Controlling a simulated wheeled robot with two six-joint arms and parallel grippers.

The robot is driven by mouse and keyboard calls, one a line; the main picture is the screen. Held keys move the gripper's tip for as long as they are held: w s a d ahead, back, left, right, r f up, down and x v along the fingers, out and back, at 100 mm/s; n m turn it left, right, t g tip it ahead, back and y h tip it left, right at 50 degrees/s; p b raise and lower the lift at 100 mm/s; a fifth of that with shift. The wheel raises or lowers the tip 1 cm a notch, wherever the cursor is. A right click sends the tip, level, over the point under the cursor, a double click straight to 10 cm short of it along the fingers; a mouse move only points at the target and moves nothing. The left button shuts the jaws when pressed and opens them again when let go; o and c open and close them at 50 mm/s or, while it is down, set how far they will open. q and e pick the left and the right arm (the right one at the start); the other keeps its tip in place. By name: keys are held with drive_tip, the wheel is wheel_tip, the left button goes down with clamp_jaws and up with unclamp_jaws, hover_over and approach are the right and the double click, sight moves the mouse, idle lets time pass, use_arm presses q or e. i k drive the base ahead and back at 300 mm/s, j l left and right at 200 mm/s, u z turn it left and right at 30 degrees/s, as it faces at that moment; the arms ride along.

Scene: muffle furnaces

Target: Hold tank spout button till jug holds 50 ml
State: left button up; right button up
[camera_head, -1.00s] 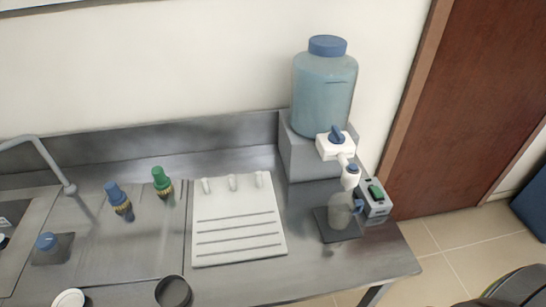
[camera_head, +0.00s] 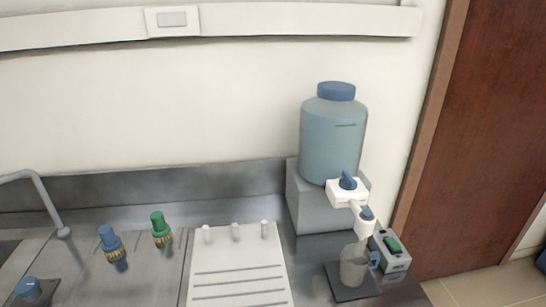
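The tank (camera_head: 333,137) is a pale blue bottle with a blue cap, standing on a grey block at the back right of the steel counter. Its white spout (camera_head: 349,195) points forward and down, with a blue knob (camera_head: 347,181) on top and a small blue button (camera_head: 367,213) near the outlet. The clear jug (camera_head: 353,264), with a blue handle at its right, stands upright on a dark square pad (camera_head: 343,288) below the spout. Its liquid level cannot be read. Neither of my grippers shows in the head view.
A grey box with a green switch (camera_head: 392,245) stands right of the jug. A white drainboard (camera_head: 238,270) with pegs lies left of it. Blue (camera_head: 111,241) and green (camera_head: 160,229) valve taps and a curved faucet (camera_head: 43,194) are further left. A brown door (camera_head: 480,140) is at right.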

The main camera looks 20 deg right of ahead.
sight(366, 213)
drive_tip(key=z, duration=1.25)
